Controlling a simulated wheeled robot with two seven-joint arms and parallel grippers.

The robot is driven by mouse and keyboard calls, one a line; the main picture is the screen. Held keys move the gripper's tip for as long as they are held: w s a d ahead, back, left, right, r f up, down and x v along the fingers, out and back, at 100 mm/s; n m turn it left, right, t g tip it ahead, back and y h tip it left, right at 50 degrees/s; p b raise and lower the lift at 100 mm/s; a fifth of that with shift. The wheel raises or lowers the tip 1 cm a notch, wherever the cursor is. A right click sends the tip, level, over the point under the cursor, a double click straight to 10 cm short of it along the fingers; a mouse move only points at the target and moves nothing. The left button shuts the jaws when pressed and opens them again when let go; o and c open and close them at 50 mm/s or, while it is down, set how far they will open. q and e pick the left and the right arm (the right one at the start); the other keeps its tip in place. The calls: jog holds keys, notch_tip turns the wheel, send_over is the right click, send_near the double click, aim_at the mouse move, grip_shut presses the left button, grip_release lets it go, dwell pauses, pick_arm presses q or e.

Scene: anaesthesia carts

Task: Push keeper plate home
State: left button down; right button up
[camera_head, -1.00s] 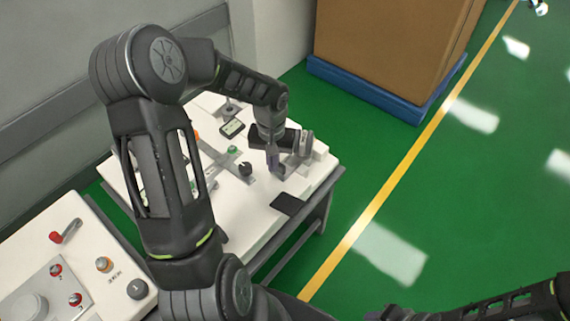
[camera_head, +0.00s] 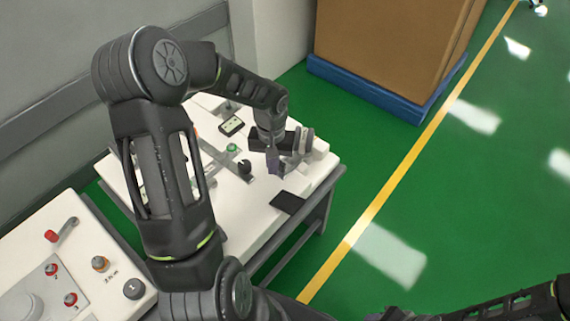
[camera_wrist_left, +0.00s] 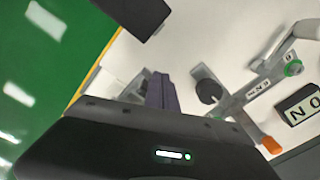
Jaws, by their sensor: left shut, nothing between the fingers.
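My left gripper (camera_head: 274,166) is shut with nothing between its purple-grey fingers. It is low over the right end of the white bench (camera_head: 245,210), beside a grey metal bracket (camera_head: 304,143) at the bench's right edge. In the left wrist view the shut fingers (camera_wrist_left: 161,92) point at the white top, with a grey piece (camera_wrist_left: 112,84) close to their left, partly hidden by my gripper body. This may be the keeper plate; I cannot tell for sure, nor whether the fingers touch it. My right arm shows at the lower right; its gripper is out of view.
A black knob (camera_head: 244,167), a green button (camera_head: 232,148) and a labelled display (camera_head: 231,126) are left of the gripper. A dark flat pad (camera_head: 288,202) lies at the front edge. Another panel (camera_head: 88,255) stands lower left.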

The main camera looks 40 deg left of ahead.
aim_at(280, 170)
pick_arm(q)
jog(key=shift+f+b, duration=0.85)
jog(key=shift+f, duration=0.3)
jog(key=shift+w+d, duration=0.1)
jog(key=shift+w, duration=0.05)
jog(key=shift+w+d, duration=0.1)
jog(key=shift+w, duration=1.5)
jog(key=shift+w+b, duration=0.3)
jog(key=shift+w, duration=0.1)
jog(key=shift+s, duration=0.7)
